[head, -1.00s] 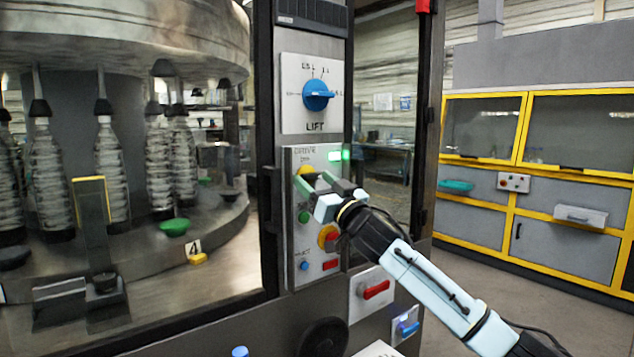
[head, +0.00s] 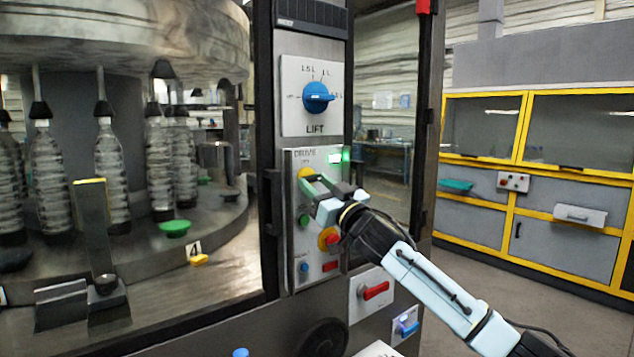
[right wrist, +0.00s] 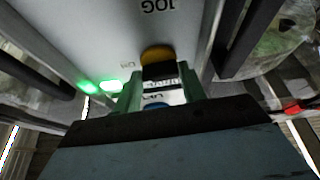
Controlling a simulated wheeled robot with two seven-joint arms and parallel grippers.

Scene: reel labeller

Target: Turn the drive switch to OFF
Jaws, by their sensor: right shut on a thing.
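The drive switch is a yellow knob (head: 306,174) near the top of the control panel (head: 294,262), under the partly hidden DRIVE lettering. My right gripper (head: 314,184) reaches it from the lower right and is shut on it. In the right wrist view the knob (right wrist: 158,54), with a dark front part, sits between the green fingers (right wrist: 160,82). The fingers and wrist hide much of the switch, so I cannot read its setting. A green lamp (head: 339,157) beside it is lit. My left gripper is not in view.
Below the switch are a green button (head: 304,218), a yellow-and-red knob (head: 327,239) close to my wrist, and blue and red controls. The blue LIFT knob (head: 318,97) is above. Bottles (head: 111,175) stand behind glass at left.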

